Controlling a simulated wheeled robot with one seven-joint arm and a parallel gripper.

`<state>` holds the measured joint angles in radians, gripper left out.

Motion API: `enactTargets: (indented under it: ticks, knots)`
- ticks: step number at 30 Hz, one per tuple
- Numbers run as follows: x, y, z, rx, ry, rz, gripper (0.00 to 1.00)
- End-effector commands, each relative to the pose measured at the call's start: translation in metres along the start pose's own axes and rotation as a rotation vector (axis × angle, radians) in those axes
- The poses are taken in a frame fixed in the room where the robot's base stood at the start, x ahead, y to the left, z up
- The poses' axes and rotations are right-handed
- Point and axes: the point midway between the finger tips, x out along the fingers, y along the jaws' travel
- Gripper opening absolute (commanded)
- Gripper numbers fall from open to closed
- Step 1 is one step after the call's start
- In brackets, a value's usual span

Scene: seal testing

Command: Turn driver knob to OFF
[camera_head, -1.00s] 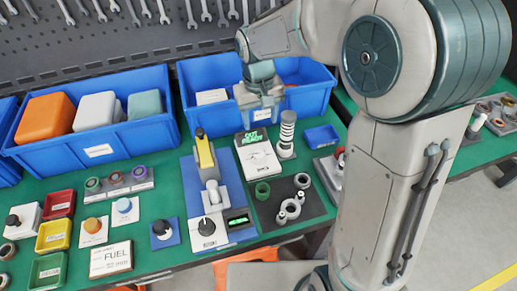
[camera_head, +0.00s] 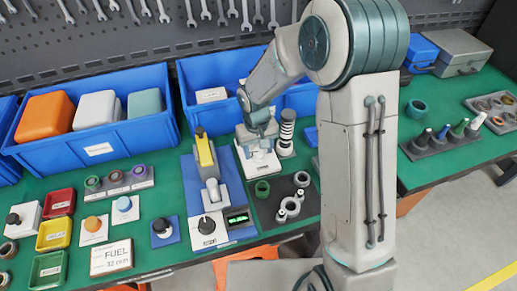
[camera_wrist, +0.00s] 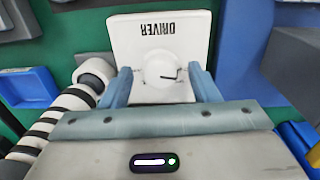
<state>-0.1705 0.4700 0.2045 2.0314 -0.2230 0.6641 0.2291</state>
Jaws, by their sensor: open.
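The driver unit is a white block (camera_wrist: 135,30) marked DRIVER, upside down in the wrist view. A round white knob (camera_wrist: 158,62) with a short dark pointer line sits on its face; the line points to the right in that view. My gripper (camera_wrist: 161,78) is open, with one blue-grey finger on each side of the knob. Whether the fingers touch it I cannot tell. In the head view my gripper (camera_head: 257,143) is over the white driver unit (camera_head: 262,170) and hides its knob. I see no OFF mark.
A striped black-and-white post (camera_head: 287,133) stands close to the right of the driver unit. A grey-blue fixture with a yellow lever (camera_head: 205,152) stands to its left. Blue bins (camera_head: 307,95) are behind. Rings lie on a dark mat (camera_head: 270,213) in front.

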Motion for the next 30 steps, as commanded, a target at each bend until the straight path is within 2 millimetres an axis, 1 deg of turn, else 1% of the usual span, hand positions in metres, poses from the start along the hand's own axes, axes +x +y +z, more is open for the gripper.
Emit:
enactTargets:
  ticks: [3,11,12,14,15,16,23,30]
  knots:
    - [0.0052,0.0,0.0,0.0,0.001,0.0,0.55]
    - [0.0059,0.0,-0.0001,0.0,0.001,0.0,0.55]
    - [0.0059,0.0,-0.0001,0.0,0.001,0.0,0.44]
    - [0.0058,0.0,-0.0001,0.0,0.001,0.0,0.28]
    - [0.0058,0.0,-0.0001,0.0,0.001,0.0,0.16]
    - [0.0057,0.0,-0.0001,0.0,0.001,0.0,0.11]
    - [0.0061,0.0,-0.0003,0.009,0.001,0.0,0.11]
    - [0.0077,-0.0007,-0.0005,0.097,-0.003,0.0,0.11]
